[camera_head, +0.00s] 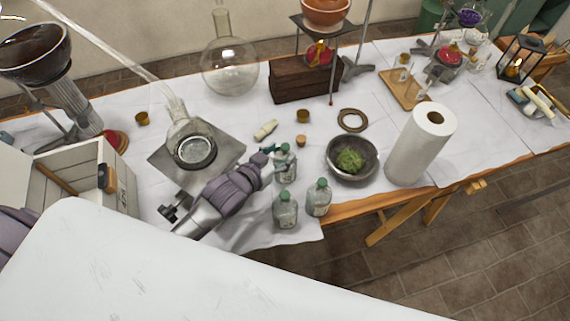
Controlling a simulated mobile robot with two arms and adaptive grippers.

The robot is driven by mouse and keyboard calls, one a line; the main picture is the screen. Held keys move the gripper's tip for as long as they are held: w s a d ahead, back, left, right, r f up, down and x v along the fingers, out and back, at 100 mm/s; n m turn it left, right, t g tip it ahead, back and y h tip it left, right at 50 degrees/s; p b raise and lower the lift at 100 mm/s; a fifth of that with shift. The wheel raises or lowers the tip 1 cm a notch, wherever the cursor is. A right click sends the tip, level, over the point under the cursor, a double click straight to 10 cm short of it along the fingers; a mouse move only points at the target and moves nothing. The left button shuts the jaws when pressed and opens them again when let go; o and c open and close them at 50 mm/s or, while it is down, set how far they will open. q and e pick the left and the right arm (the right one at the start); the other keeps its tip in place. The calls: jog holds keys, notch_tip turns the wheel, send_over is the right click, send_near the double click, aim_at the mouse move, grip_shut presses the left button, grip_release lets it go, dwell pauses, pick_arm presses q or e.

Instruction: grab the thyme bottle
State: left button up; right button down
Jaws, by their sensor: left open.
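Three greenish glass bottles with pale labels stand upright near the front edge of the white-covered table. One (286,168) is at the back, one (285,211) at the front left and one (319,198) at the front right. The labels are too small to read, so I cannot tell which is thyme. My left gripper (271,153) reaches in from the lower left, open, with its fingertips at the upper left side of the back bottle. I cannot tell whether they touch it. My right gripper is not in view.
A dark bowl of green herbs (351,159) and a paper towel roll (421,143) stand right of the bottles. A glass flask on a burner plate (222,145) and a wooden crate (120,190) are left. A small cork (301,140) lies behind the bottles.

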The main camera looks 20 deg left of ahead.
aim_at(283, 152)
pick_arm(q)
jog(key=x, duration=0.3)
jog(key=shift+f, duration=0.15)
jog(key=shift+c, duration=0.3)
grip_shut()
